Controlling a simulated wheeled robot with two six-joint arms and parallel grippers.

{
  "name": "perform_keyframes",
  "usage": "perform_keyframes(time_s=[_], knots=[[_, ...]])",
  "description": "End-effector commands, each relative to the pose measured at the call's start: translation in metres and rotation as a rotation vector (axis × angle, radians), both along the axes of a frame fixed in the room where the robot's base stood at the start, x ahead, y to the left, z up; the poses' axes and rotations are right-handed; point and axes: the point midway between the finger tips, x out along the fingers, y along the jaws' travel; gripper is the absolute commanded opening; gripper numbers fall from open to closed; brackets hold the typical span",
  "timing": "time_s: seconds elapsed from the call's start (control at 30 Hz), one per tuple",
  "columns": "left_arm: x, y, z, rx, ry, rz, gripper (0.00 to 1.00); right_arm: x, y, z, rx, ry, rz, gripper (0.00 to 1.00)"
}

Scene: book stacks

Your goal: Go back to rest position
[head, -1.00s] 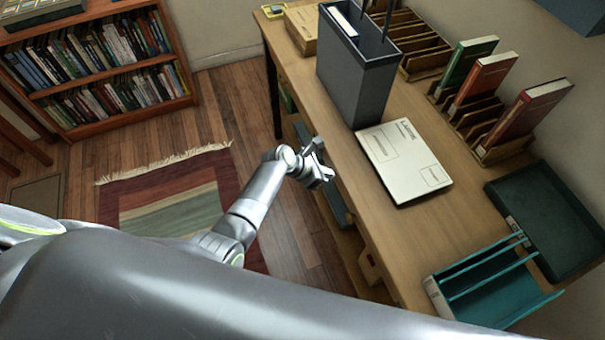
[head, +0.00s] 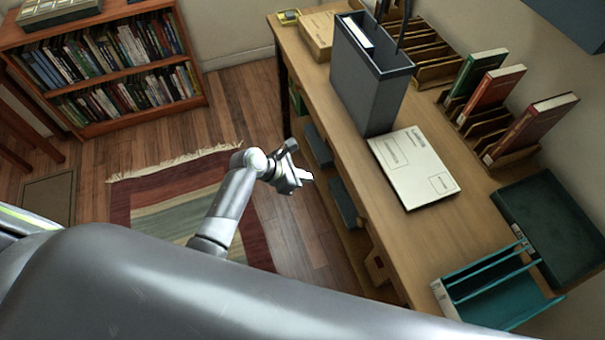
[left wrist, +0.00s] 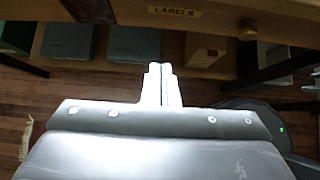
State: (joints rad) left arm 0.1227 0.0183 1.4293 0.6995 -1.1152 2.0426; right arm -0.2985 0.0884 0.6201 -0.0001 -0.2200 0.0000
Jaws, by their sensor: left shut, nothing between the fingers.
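My left gripper (head: 303,176) is in the head view, over the wooden floor beside the long desk's front edge. It is apart from the desk and holds nothing. In the left wrist view its two pale fingers (left wrist: 159,84) are together, with no object between them. Beyond them show the desk's drawer front with a "LABELS" tag (left wrist: 175,11) and the lower shelf space. My right gripper is not in view.
The desk (head: 350,175) bears a grey bin (head: 368,90), a white envelope (head: 413,167), book slots with several books, a dark green tray (head: 550,220) and a teal rack (head: 490,290). A bookcase (head: 95,70) stands at back left. A striped rug (head: 165,205) lies on the floor.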

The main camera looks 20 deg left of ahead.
Motion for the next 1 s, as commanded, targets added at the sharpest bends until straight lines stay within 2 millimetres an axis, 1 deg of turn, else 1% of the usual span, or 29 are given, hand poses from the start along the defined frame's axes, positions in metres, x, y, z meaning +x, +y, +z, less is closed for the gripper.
perform_keyframes(time_s=[0.13,0.33,0.4,0.47,0.57,0.6,0.67,0.7,0.77,0.8,0.87,0.9,0.97,1.0], knots=[[-0.002,0.003,0.003,-0.001,0.001,0.0,0.0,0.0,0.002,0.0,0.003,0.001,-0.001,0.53],[-0.002,0.003,0.003,0.002,0.001,-0.001,0.0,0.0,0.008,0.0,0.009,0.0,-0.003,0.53],[-0.004,0.005,-0.002,0.016,-0.004,-0.007,0.0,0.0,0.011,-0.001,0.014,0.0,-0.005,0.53],[-0.009,0.01,-0.013,0.048,-0.014,-0.023,0.0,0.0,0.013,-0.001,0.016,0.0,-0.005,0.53],[-0.024,0.025,-0.046,0.151,-0.046,-0.079,0.0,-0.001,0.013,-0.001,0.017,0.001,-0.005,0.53],[-0.033,0.033,-0.064,0.209,-0.063,-0.117,0.0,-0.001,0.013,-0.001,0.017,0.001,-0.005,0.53],[-0.05,0.046,-0.091,0.304,-0.088,-0.186,0.0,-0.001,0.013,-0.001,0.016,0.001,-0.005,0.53],[-0.063,0.056,-0.11,0.37,-0.106,-0.242,0.0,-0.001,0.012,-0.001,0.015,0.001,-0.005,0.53],[-0.084,0.07,-0.135,0.466,-0.129,-0.333,0.0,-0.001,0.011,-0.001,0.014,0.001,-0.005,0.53],[-0.099,0.079,-0.152,0.527,-0.141,-0.398,0.0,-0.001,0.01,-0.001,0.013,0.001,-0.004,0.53],[-0.124,0.092,-0.175,0.616,-0.157,-0.506,0.0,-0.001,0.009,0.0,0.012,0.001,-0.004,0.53],[-0.14,0.1,-0.189,0.672,-0.168,-0.583,0.0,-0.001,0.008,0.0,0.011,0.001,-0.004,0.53],[-0.167,0.112,-0.209,0.749,-0.184,-0.705,0.0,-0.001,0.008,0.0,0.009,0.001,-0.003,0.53],[-0.186,0.12,-0.222,0.797,-0.192,-0.793,0.0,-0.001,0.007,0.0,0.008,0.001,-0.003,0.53]])
